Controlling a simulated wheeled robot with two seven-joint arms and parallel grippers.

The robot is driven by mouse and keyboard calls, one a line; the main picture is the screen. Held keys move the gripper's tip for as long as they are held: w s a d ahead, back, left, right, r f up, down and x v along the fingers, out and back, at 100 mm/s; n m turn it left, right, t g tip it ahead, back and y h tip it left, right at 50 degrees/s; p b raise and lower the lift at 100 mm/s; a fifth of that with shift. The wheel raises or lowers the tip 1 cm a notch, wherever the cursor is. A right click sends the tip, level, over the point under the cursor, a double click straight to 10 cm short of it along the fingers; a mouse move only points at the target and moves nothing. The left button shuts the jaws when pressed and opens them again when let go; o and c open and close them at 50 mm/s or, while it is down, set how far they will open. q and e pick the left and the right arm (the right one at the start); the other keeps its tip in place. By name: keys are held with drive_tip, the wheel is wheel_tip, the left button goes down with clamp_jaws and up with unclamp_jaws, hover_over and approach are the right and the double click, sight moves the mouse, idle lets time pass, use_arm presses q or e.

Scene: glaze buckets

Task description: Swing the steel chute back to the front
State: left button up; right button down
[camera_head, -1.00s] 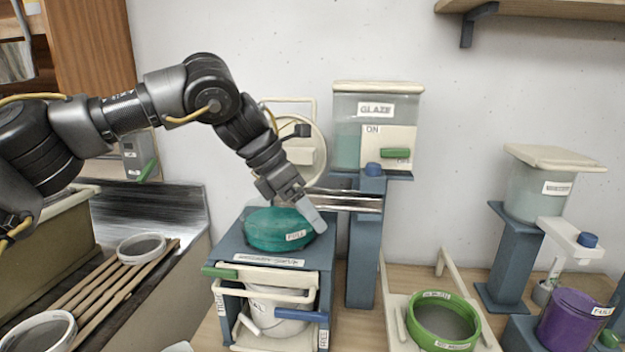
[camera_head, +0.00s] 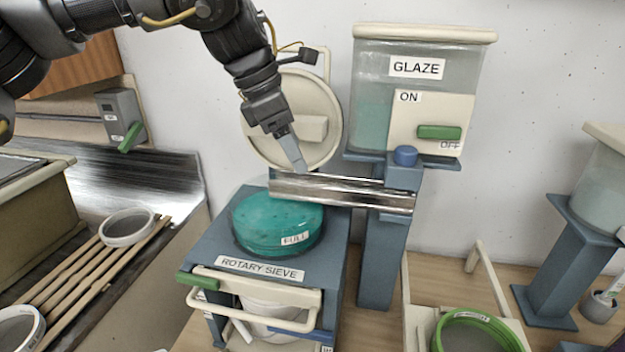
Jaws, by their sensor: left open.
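The steel chute (camera_head: 345,193) is a shiny trough under the glaze tank (camera_head: 418,85). It runs left from the blue post (camera_head: 382,255) and its left end lies over the back of the rotary sieve (camera_head: 262,265). My left gripper (camera_head: 300,168) is above the chute's left end, pointing down, its jaws open. Its fingertips overlap the chute's back edge in the picture; I cannot tell whether they touch it. A teal disc labelled FULL (camera_head: 278,222) sits on the sieve top in front of the chute. My right gripper is out of view.
A round cream lid (camera_head: 292,120) stands against the wall behind the gripper. A cream frame with a green-rimmed sieve (camera_head: 475,330) stands at the lower right. A wooden rack (camera_head: 75,280) with round sieves lies at the left. Another tank (camera_head: 600,190) stands at the far right.

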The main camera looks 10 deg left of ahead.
use_arm(q)
hover_over(312, 181)
drive_tip(key=s+a, duration=0.1)
drive_tip(key=s, duration=0.1)
wheel_tip(312, 181, down, 4)
drive_tip(key=shift+s+f, duration=0.1)
drive_tip(key=shift+f, duration=0.15)
drive_tip(key=f, duration=0.1)
drive_tip(key=d+f+p, duration=0.1)
drive_tip(key=shift+s+d+f, duration=0.1)
drive_tip(key=shift+s+f, duration=0.1)
drive_tip(key=shift+f, duration=0.2)
drive_tip(key=shift+d+f, duration=0.15)
drive_tip(key=shift+f, duration=0.2)
drive_tip(key=shift+w+d+f, duration=0.1)
drive_tip(key=shift+w+f, duration=0.2)
drive_tip(key=shift+f, duration=0.1)
drive_tip(key=shift+s+r, duration=0.1)
drive_tip(key=shift+s, duration=0.05)
drive_tip(key=shift+c, duration=0.6)
drive_tip(key=c, duration=1.2)
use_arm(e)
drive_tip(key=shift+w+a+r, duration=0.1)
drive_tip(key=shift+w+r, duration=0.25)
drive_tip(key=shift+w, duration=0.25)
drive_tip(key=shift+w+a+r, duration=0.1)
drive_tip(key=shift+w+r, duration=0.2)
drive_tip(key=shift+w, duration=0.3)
